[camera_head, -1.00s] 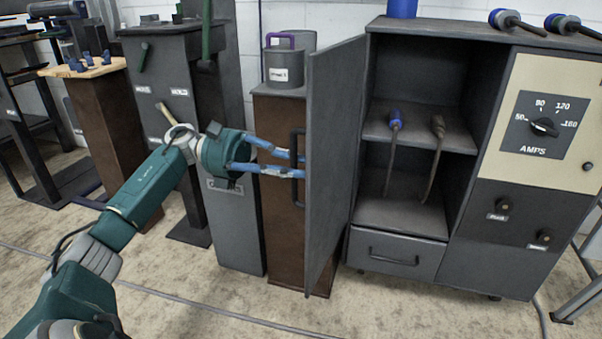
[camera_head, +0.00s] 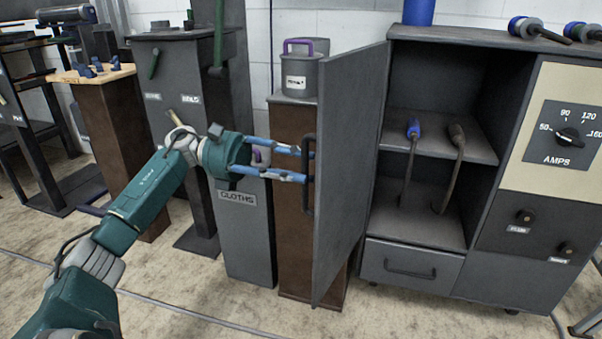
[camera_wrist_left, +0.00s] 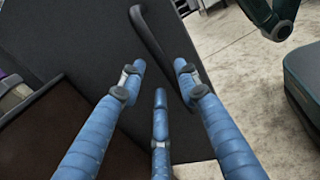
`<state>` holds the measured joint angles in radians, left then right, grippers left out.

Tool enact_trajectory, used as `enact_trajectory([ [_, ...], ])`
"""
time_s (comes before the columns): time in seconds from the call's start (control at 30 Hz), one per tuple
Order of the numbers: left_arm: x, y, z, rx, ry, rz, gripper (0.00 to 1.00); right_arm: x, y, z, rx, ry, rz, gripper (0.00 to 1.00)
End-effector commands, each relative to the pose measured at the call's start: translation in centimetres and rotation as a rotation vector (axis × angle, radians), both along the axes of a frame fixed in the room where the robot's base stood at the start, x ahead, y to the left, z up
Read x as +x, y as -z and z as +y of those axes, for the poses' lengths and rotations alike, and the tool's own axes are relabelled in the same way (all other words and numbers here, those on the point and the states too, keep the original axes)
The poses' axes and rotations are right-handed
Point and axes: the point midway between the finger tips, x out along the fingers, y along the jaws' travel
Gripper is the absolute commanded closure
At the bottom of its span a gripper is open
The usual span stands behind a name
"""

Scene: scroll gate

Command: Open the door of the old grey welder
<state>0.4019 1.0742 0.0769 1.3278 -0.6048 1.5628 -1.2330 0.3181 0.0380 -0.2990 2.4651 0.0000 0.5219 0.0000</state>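The old grey welder (camera_head: 380,290) stands at the right in the head view, its shelved compartment exposed. Its grey door (camera_head: 350,160) is swung wide open, standing out from the cabinet's left side. The door's dark bar handle (camera_head: 308,178) is on the face turned left. My left gripper (camera_head: 306,165) is at this handle, fingers pointing right. In the left wrist view the fingers of the left gripper (camera_wrist_left: 160,75) are spread apart, and the handle (camera_wrist_left: 155,40) runs between and beyond their tips; contact cannot be told. My right gripper is not in view.
A brown pedestal (camera_head: 297,230) with a grey lidded pot (camera_head: 300,78) stands behind the door. A grey bin labelled cloths (camera_head: 245,240) is left of it. Two cables (camera_head: 413,160) hang in the compartment. Floor in front is clear.

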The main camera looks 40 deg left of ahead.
Motion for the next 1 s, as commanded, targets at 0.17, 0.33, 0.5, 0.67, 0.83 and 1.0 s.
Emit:
enact_trajectory([
  [0.17,-0.1,0.2,-0.3,-0.001,0.008,0.002,0.67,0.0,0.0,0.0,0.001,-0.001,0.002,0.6],
  [0.33,-0.3,0.3,0.4,0.0,0.01,0.003,0.67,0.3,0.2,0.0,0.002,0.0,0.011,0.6],
  [0.5,-1.0,0.2,3.2,-0.001,0.005,0.003,0.67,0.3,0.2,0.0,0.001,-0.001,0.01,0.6],
  [0.67,-2.0,0.1,6.9,-0.003,0.001,0.002,0.67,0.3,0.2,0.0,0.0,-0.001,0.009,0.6],
  [0.83,-2.9,0.1,9.9,-0.003,0.0,0.0,0.67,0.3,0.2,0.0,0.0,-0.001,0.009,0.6],
  [1.0,-3.2,0.2,11.4,-0.001,0.0,0.001,0.67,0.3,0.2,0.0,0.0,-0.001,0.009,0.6],
])
